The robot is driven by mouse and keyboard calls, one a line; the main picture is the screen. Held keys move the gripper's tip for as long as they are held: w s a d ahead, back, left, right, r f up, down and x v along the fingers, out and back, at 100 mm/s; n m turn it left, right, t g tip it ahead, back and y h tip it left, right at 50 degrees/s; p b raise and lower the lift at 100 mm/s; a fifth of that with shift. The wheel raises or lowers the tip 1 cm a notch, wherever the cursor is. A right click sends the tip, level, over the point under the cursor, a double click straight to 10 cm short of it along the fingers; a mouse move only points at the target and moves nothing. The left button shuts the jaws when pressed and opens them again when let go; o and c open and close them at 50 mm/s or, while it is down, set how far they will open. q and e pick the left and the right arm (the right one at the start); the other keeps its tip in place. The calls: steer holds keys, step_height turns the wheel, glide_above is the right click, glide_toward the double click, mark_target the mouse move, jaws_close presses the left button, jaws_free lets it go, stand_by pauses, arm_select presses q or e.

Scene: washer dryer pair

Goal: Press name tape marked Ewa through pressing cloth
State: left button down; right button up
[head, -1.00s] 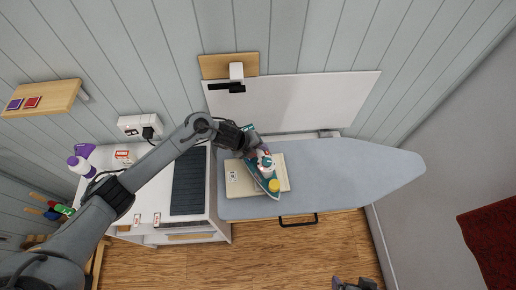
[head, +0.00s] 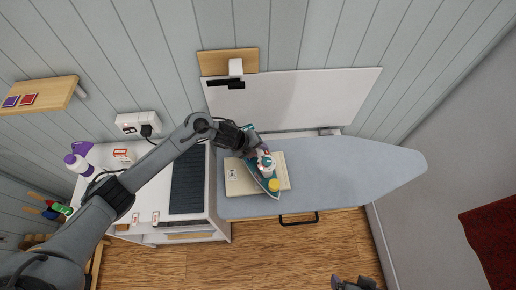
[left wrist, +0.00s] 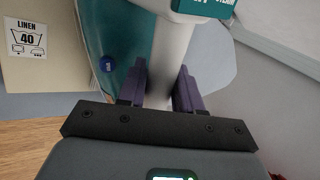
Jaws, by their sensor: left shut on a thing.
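My left gripper (left wrist: 160,88) is shut on the handle of a teal and white iron (head: 262,180). The iron lies over a cream pad or cloth (head: 240,185) on the left end of the ironing board; I cannot tell whether its sole touches. A white label (left wrist: 25,38) reading "LINEN 40" shows on the cream surface beside the iron in the left wrist view. No tape marked Ewa can be read; anything under the iron is hidden. What looks like my right gripper (head: 355,284) shows at the bottom edge of the head view, its jaws unclear.
The grey-blue ironing board (head: 360,172) is clear to the right. A white machine (head: 143,190) with small tags stands left, a purple-capped bottle (head: 78,163) at its back. A wall socket (head: 140,123) holds a plug. A wooden shelf (head: 45,95) juts out above.

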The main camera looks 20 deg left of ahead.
arm_select(q)
steer(key=shift+w+f+b, duration=0.1)
steer(key=shift+f+b, duration=0.2)
steer(key=shift+f, duration=0.05)
stand_by(4.2)
stand_by(0.7)
stand_by(0.8)
step_height(320, 180, up, 7)
steer(key=p, duration=0.6)
steer(key=shift+f, duration=0.15)
steer(key=shift+r+p, duration=0.55)
steer(key=shift+r, duration=0.15)
